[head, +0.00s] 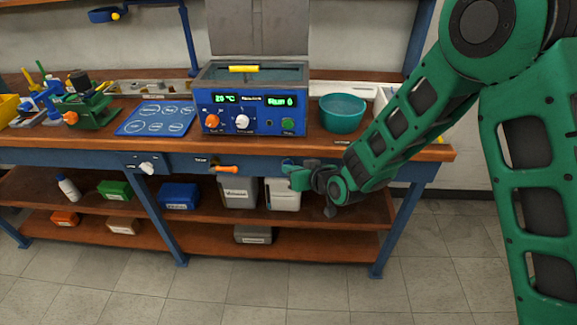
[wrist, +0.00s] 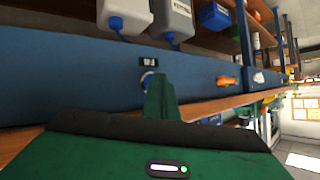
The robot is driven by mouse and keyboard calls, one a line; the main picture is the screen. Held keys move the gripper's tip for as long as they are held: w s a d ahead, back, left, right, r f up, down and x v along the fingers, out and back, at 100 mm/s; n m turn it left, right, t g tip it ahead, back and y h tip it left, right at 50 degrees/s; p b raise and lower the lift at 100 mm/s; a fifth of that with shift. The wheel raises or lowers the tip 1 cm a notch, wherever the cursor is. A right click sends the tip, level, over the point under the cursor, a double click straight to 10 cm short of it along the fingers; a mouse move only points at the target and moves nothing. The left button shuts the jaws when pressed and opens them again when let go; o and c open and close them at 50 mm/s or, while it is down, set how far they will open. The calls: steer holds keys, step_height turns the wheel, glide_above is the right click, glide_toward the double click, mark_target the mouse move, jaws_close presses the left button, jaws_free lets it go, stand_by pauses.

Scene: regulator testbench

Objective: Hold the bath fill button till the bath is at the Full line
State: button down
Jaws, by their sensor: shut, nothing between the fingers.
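The bath (head: 211,80) is an open grey tank on a blue control unit on the bench, with water showing inside. Its Full line cannot be made out. A round blue button (head: 287,162) with a pale ring sits on the bench's blue front rail, and it also shows in the wrist view (wrist: 147,76) beside a small label. My gripper (head: 296,180) is shut and empty, in front of the rail at this button. In the wrist view its green fingertips (wrist: 161,82) overlap the button's edge. I cannot tell whether they touch or press it.
An orange lever (head: 224,169) and a white knob (head: 147,168) are on the rail to the left. A teal bowl (head: 342,113) stands right of the bath. Bins and jugs (head: 283,194) sit on the shelf below. The floor in front is clear.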

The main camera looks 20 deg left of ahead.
steer(key=shift+s+d, duration=0.2)
steer(key=shift+s, duration=0.65)
steer(key=shift+s+d, duration=0.2)
steer(key=shift+s, duration=0.6)
steer(key=shift+s+d, duration=0.2)
steer(key=shift+s, duration=0.6)
steer(key=shift+s+d, duration=0.2)
steer(key=shift+s, duration=0.6)
